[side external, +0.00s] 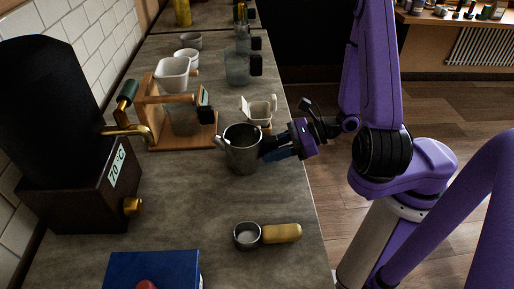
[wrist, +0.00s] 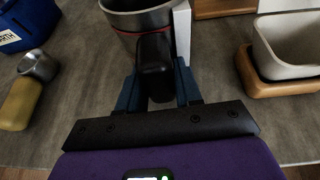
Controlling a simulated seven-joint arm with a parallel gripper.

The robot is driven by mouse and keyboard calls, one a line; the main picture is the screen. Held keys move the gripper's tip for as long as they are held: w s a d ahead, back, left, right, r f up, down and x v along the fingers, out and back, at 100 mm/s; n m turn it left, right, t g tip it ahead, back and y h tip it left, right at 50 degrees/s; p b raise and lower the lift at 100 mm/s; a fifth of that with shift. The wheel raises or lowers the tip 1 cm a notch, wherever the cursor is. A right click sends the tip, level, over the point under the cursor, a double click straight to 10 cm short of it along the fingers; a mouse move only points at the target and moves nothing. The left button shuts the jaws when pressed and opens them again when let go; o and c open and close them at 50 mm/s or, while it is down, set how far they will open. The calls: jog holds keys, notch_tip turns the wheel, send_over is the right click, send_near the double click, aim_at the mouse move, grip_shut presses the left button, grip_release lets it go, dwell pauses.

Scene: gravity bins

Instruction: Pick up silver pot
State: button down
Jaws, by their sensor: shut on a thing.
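The silver pot (side external: 243,152) stands upright around the middle of the counter in the side view; I cannot tell whether its base touches the counter. It also shows at the top of the wrist view (wrist: 135,18), partly cut off, with a black handle (wrist: 154,66) pointing toward me. My gripper (side external: 272,150) comes in from the right of the pot. In the wrist view my gripper's blue fingers (wrist: 155,88) are shut on the black handle, one on each side.
A small metal cup with a yellow handle (side external: 281,233) lies in front of the pot. A wooden stand (side external: 190,136) and a white cup (side external: 262,109) are behind it. A dark machine (side external: 70,185) stands left, a blue box (side external: 150,268) at the front. Counter between is clear.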

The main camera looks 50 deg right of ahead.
jog(key=shift+r, duration=0.2)
send_near(247, 150)
jog(key=shift+w+d+r, duration=0.2)
jog(key=shift+w, duration=0.6)
jog(key=shift+w+d+r, duration=0.15)
jog(key=shift+w+r, duration=0.1)
jog(key=shift+w, duration=0.55)
jog(key=shift+w+d+r, duration=0.2)
jog(key=shift+w, duration=0.65)
jog(key=shift+a+f+n+g, duration=0.4)
jog(key=shift+f, duration=0.05)
jog(key=a+f+n+g+y, duration=0.1)
jog(key=s+a+f+n+g+y, duration=0.1)
jog(key=a+f+n+g, duration=0.1)
jog(key=shift+s+f+g, duration=0.1)
jog(key=shift+f+g, duration=0.15)
jog(key=shift+g, duration=0.05)
jog(key=n+g, duration=0.1)
jog(key=s+a+f+n+g+y, duration=0.1)
jog(key=s+a+f+n+g, duration=0.1)
jog(key=n+g, duration=0.1)
jog(key=shift+s+f, duration=0.25)
jog(key=shift+s+a+f+n+g+y, duration=0.1)
jog(key=shift+s+f+n+g+y, duration=0.25)
jog(key=shift+s+n+g, duration=0.25)
jog(key=shift+w, duration=0.1)
